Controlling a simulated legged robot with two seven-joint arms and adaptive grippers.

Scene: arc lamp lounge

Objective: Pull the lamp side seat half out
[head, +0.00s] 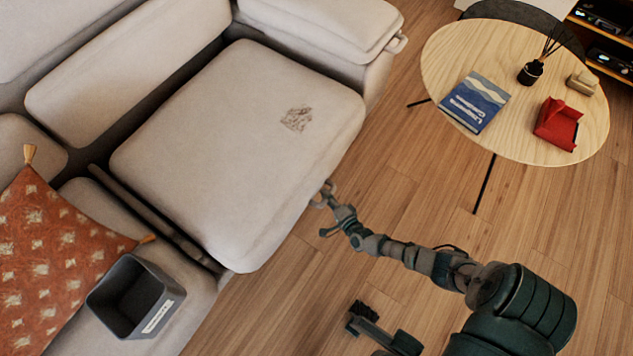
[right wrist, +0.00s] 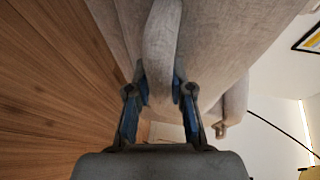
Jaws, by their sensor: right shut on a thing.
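The lamp side seat (head: 240,150) is the beige sofa seat beside the armrest, with a small dark print on top. A dark gap shows between it and the backrest. A fabric loop (right wrist: 162,50) hangs at its front edge. My right gripper (head: 325,194) is at that front edge, shut on the loop; in the right wrist view its two blue-lined fingers (right wrist: 160,95) stand either side of the loop. A dark part low in the head view looks like my left gripper (head: 362,314); its jaws are too unclear to judge.
The neighbouring seat (head: 205,308) holds a grey bin (head: 165,290) and an orange patterned cushion (head: 60,255). A round wooden table (head: 500,60) with a book (head: 475,102) and a red item (head: 557,125) stands at right. Wooden floor (head: 420,190) between is clear.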

